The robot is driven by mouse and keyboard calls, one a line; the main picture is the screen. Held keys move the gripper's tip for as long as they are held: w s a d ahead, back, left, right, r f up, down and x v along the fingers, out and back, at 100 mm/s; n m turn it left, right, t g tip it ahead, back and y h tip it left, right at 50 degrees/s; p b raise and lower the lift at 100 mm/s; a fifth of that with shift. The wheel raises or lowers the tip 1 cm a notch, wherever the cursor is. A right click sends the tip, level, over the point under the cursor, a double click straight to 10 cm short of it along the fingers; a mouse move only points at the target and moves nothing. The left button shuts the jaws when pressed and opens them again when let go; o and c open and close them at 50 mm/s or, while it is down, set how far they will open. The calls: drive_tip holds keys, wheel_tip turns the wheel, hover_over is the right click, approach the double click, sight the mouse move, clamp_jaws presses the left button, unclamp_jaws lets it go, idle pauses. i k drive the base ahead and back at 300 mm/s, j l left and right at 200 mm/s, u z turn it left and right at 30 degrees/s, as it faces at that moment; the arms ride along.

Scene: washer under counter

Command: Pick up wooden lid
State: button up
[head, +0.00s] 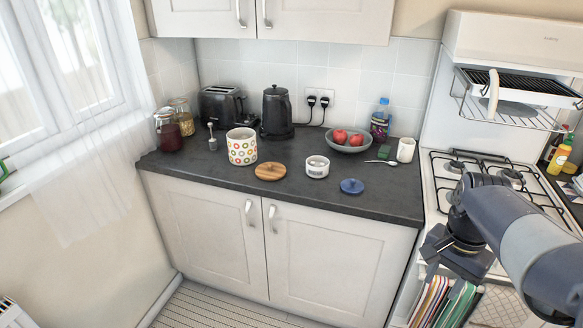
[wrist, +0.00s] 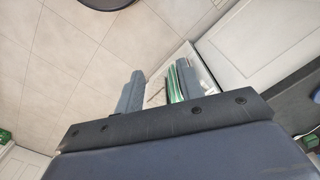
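The wooden lid (head: 270,172) is a round, brown disc lying flat on the dark counter in the head view, near its front edge. It lies between a white canister with coloured rings (head: 242,147) and a small white pot (head: 317,167). My gripper (head: 432,262) hangs at the right in front of the stove, well to the right of the lid and apart from it. In the wrist view my gripper (wrist: 158,88) shows two fingers with a gap between them and nothing held. The lid is not in the wrist view.
A blue lid (head: 352,186) lies near the counter's (head: 215,178) front edge. Behind stand a kettle (head: 277,112), a toaster (head: 219,106) and a bowl of red fruit (head: 348,145). A spoon (head: 380,162) and white mug (head: 405,150) are at the right.

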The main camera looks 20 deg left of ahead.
sight(268, 170)
drive_tip(key=i+j+u, duration=0.2)
drive_tip(key=i+j, duration=0.4)
drive_tip(key=i+j+u, duration=0.2)
drive_tip(key=i+j, duration=0.35)
drive_tip(key=i+j+u, duration=0.2)
drive_tip(key=i+j, duration=0.25)
drive_tip(key=i, duration=0.25)
